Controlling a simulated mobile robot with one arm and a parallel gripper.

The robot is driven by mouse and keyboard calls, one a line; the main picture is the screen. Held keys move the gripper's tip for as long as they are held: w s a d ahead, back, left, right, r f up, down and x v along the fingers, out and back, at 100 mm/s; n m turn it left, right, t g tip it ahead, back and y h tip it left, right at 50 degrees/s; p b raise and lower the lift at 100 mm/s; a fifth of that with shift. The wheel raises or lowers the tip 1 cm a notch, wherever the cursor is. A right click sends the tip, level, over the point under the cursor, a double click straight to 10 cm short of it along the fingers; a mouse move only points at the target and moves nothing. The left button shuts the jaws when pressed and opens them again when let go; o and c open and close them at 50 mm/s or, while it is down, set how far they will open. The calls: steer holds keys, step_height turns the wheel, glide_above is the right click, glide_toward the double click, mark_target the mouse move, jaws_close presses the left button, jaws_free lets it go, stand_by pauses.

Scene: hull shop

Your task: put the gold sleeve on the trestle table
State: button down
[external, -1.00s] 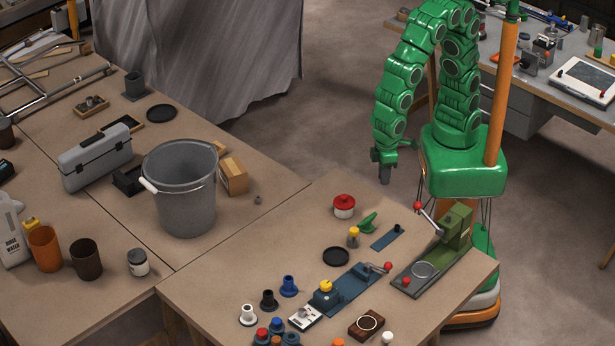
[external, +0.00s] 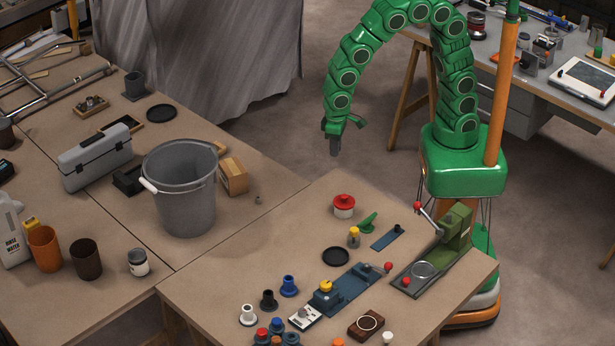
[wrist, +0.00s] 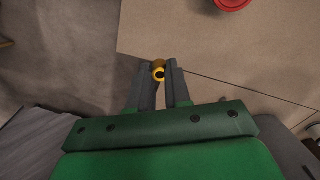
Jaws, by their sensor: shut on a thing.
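My gripper (wrist: 159,76) is shut on a small gold sleeve (wrist: 159,73), whose round open end shows between the fingertips in the wrist view. In the external view my gripper (external: 335,147) hangs in the air beyond the back corner of the front brown-topped table (external: 300,215); the sleeve cannot be made out there. A grey-topped table (external: 505,80) with slanted wooden trestle legs stands at the back right, behind my arm. Which table is meant by the trestle table is not certain from the frames.
A red-lidded pot (external: 344,205), a black dish (external: 336,256) and a green press (external: 455,228) stand on the front table. Its back left part is bare. The left table (external: 235,245) holds a grey bucket (external: 185,195) and a toolbox (external: 95,158).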

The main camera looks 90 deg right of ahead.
steer(key=w+d+m, duration=0.2)
steer(key=w+d, duration=0.1)
steer(key=d, duration=0.3)
glide_above(284, 181)
steer(key=f, duration=0.9)
steer(key=shift+s+d, duration=0.15)
steer(key=shift+s, duration=0.25)
steer(key=shift+w+f, duration=0.35)
steer(key=shift+f, duration=1.65)
steer(key=shift+f, duration=0.15)
steer(key=c, duration=1.1)
jaws_free()
